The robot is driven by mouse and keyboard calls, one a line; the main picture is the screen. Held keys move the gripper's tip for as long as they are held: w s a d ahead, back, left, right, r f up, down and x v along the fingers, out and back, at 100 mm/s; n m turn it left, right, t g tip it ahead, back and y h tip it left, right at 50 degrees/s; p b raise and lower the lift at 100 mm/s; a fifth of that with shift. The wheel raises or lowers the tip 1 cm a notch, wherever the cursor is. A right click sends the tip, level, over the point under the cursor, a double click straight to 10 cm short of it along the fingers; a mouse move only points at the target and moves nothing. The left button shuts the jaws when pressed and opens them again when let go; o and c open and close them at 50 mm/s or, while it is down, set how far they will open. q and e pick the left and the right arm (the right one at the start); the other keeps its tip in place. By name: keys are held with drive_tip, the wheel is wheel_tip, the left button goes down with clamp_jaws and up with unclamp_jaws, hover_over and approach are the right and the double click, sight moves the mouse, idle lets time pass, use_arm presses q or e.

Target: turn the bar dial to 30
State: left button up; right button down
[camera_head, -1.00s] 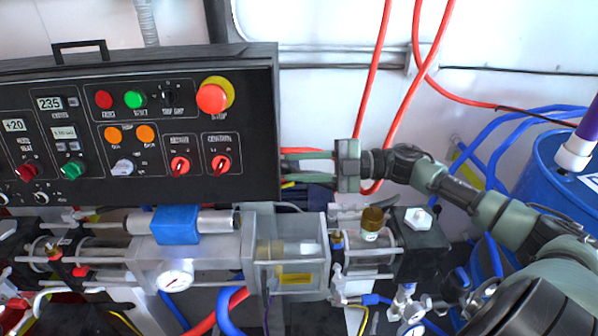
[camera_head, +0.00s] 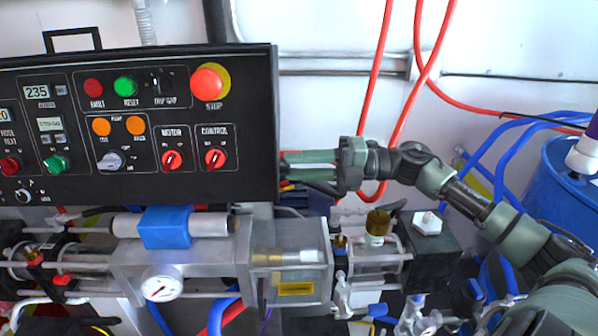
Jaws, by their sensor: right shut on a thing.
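My right gripper (camera_head: 284,164) reaches in from the right at the right edge of the black control panel (camera_head: 255,120). Its green fingers run leftward and their tips pass behind that edge. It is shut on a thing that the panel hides. I cannot make out a dial marked in bar, nor a 30 mark. A grey selector knob (camera_head: 110,161) sits on the panel front, left of the red motor switch (camera_head: 172,160) and red control switch (camera_head: 215,159). A round white gauge (camera_head: 162,288) is below; its reading is too small to tell. My left gripper is not in view.
A red stop button (camera_head: 208,84) is at the panel's upper right. Below the panel is pump metalwork with a blue block (camera_head: 167,227) and a clear housing (camera_head: 290,262). Red hoses (camera_head: 428,60) hang behind my right arm. A blue drum (camera_head: 560,190) stands at the right.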

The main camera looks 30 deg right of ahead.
drive_tip(key=shift+f, duration=0.15)
idle(0.3)
drive_tip(key=c, duration=1.1)
unclamp_jaws()
drive_tip(key=shift+s, duration=0.1)
drive_tip(key=v, duration=0.7)
drive_tip(key=shift+s+d, duration=0.2)
drive_tip(key=shift+d, duration=0.15)
